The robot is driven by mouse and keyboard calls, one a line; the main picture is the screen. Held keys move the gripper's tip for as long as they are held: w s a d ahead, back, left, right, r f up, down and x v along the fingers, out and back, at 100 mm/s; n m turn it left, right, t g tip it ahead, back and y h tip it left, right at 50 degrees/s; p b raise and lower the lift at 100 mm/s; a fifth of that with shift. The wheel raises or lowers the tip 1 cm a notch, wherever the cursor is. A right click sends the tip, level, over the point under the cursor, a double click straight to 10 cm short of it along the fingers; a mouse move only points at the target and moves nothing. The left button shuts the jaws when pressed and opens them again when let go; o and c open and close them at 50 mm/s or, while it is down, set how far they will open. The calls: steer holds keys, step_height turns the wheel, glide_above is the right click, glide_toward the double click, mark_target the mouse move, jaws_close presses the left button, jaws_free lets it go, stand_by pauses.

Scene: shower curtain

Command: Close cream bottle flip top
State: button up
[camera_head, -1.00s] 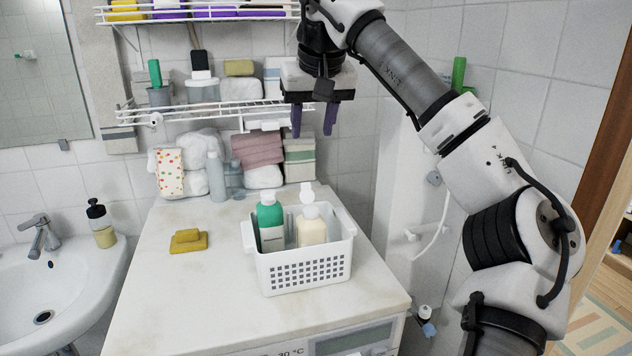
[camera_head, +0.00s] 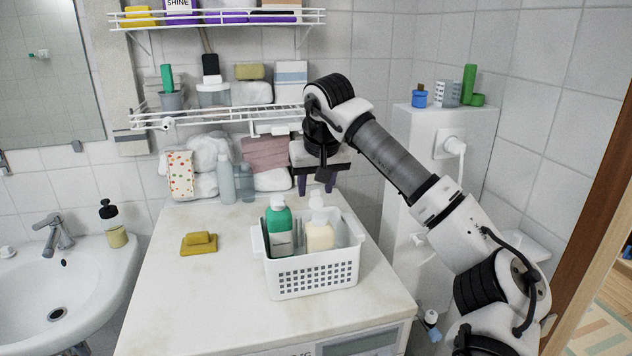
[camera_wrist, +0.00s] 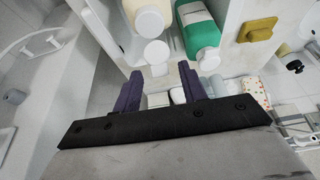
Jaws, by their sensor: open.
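The cream bottle (camera_head: 320,237) stands upright in the white basket, beside the green bottle (camera_head: 279,232). Its white flip top (camera_head: 318,202) appears open, with the lid raised above the neck. My gripper (camera_head: 316,186) is open and empty, fingers pointing down, just above and apparently behind the lid. In the wrist view the cream bottle (camera_wrist: 148,18) is at the top, with its round white top (camera_wrist: 156,52) in front of the gap between my fingers (camera_wrist: 160,80). Whether a finger touches the lid cannot be told.
The white basket (camera_head: 312,280) stands on the washing machine top (camera_head: 200,290). Yellow soap (camera_head: 198,243) lies to its left. Grey bottles (camera_head: 228,180) and folded towels (camera_head: 265,155) stand behind. A wire shelf (camera_head: 220,117) hangs above. The front of the machine top is clear.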

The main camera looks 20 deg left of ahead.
jaws_close()
steer(key=shift+s+f+b, duration=0.1)
steer(key=shift+b, duration=0.45)
